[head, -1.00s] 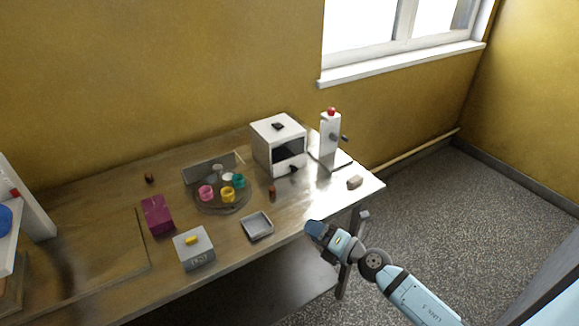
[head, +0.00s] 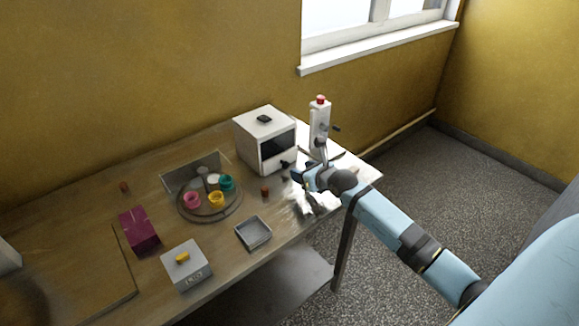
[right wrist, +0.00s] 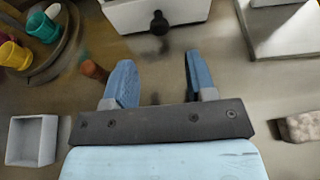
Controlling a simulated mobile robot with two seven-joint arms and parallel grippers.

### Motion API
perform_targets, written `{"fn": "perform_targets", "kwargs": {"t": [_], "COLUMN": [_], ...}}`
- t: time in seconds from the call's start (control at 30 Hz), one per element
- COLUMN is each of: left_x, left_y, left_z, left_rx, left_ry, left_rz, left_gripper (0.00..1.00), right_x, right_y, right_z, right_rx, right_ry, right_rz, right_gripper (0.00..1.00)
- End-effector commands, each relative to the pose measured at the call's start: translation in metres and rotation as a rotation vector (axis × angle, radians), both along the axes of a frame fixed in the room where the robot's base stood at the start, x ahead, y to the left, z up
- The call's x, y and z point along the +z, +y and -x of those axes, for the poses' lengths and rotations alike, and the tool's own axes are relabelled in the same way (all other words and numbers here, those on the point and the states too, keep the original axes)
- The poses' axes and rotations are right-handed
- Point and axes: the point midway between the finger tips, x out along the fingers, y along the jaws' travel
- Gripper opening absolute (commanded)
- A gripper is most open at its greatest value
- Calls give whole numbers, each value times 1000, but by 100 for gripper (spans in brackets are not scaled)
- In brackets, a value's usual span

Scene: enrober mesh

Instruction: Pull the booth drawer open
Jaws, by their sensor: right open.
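The booth is a white box (head: 262,122) with a dark front window, standing at the back right of the table. A dark knob (head: 285,164) sticks out low on its front. In the right wrist view the booth's white lower front (right wrist: 185,14) is at the top, with the black knob (right wrist: 159,24) on it. The drawer looks shut. My right gripper (head: 297,174) is just in front of the booth. In the right wrist view its two blue fingers (right wrist: 156,75) are apart and empty, with the knob beyond their tips, apart from them. My left gripper is not in view.
A white press-like stand (head: 319,125) with a red top stands right of the booth. A turntable (head: 225,212) with coloured cups, a small brown cylinder (head: 265,191) and a grey tray (head: 268,233) lie to the left. A brown block (right wrist: 299,127) lies right of the gripper.

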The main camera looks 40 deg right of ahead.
Motion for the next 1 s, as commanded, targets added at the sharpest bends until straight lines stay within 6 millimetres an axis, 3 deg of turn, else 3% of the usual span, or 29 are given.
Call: {"fn": "perform_targets", "kwargs": {"t": [0.1,0.3,0.5,0.77,1.0], "left_x": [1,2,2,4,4], "left_y": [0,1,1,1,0], "left_z": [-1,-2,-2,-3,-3], "left_rx": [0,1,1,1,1], "left_ry": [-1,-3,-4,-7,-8], "left_rz": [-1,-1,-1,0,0], "left_gripper": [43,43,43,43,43], "right_x": [-8,-21,-26,-27,-27], "right_y": [1,4,5,5,5], "right_z": [-24,-52,-63,-64,-64], "right_rx": [-1,-1,-1,0,0], "right_ry": [-1,-1,-1,-1,-1], "right_rz": [-1,-2,-2,-2,-2], "right_gripper": [51,51,51,51,0]}}
